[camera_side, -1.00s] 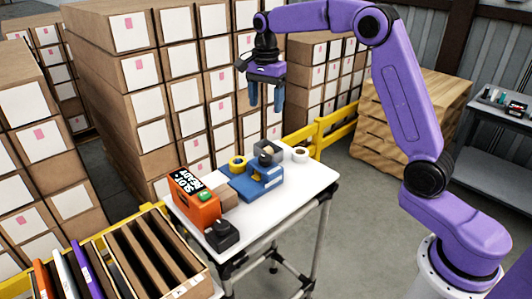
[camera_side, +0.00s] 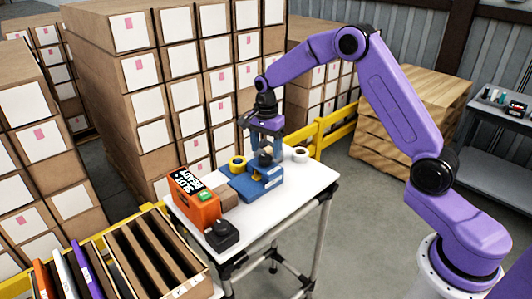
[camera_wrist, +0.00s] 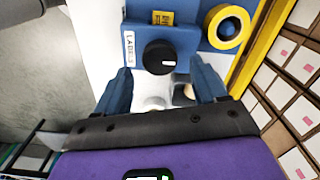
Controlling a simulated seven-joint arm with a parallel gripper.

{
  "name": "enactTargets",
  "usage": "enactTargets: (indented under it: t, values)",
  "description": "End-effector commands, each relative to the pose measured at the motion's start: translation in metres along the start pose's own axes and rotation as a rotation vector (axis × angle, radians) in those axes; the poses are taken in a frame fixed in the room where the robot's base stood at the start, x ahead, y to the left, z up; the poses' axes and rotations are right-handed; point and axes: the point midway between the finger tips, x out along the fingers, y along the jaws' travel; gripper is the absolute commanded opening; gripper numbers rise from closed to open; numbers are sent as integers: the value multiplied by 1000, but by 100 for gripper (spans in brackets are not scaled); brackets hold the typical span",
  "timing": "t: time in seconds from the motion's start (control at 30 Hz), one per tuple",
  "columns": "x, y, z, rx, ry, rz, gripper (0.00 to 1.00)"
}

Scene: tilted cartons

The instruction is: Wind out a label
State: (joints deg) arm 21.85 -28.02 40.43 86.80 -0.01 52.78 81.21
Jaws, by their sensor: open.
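The blue label dispenser (camera_side: 256,183) stands on the white table. In the wrist view the dispenser (camera_wrist: 190,38) shows a white tag reading "LABELS" and a black round knob (camera_wrist: 159,57) with a white mark. My gripper (camera_side: 266,147) is above the dispenser, pointing down. In the wrist view its two blue fingers (camera_wrist: 164,82) are apart and empty, one on each side below the knob. The knob lies just beyond the fingertips and I cannot tell that either touches it. No wound-out label can be made out.
Stacked cartons (camera_side: 150,100) rise behind a yellow rail (camera_side: 335,130).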

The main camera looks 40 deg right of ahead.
Motion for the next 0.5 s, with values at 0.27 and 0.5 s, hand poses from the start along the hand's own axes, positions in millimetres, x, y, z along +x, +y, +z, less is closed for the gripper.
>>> enactTargets:
  t: [0.27, 0.5]
  values:
    - [22, 0, 0, -1, 0, 1, 71]
    - [22, 0, 0, -1, 0, 0, 71]
